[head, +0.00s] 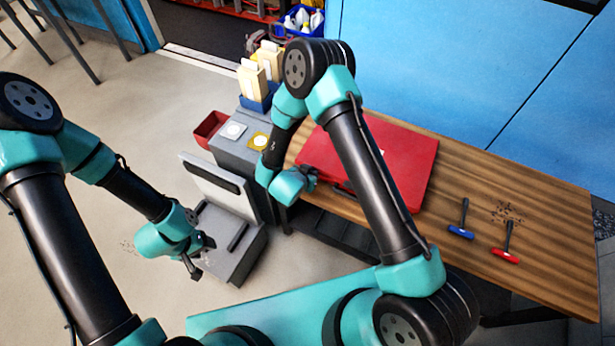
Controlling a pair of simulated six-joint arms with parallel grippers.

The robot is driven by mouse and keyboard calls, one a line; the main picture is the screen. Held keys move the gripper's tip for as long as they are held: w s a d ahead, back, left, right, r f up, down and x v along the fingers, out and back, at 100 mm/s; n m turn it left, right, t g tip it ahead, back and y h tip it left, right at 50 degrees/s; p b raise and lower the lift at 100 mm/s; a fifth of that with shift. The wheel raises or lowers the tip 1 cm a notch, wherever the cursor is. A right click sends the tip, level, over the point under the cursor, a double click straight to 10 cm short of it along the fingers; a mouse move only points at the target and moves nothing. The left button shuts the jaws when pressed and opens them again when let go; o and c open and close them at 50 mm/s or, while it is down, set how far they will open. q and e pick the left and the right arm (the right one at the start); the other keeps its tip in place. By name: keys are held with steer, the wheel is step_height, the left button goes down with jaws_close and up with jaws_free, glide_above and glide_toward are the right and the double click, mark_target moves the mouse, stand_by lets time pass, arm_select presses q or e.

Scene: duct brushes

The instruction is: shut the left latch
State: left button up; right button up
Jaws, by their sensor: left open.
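A red case (410,155) lies flat with its lid down on the wooden table. A dark handle-like part shows at its front edge, partly behind my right arm. I cannot make out the left latch; that part of the front edge is hidden or too small. My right gripper (312,180) is at the case's front left edge, mostly hidden by its wrist, so its fingers are unclear. My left gripper (200,262) is open and empty, away from the case, in front of a grey unit with a raised light panel (229,227).
The table's right end has free room.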

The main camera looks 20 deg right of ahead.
stand_by(0.3)
steer(key=o, duration=0.9)
steer(key=shift+r, duration=0.15)
steer(key=v, duration=1.7)
steer(key=shift+r, duration=0.2)
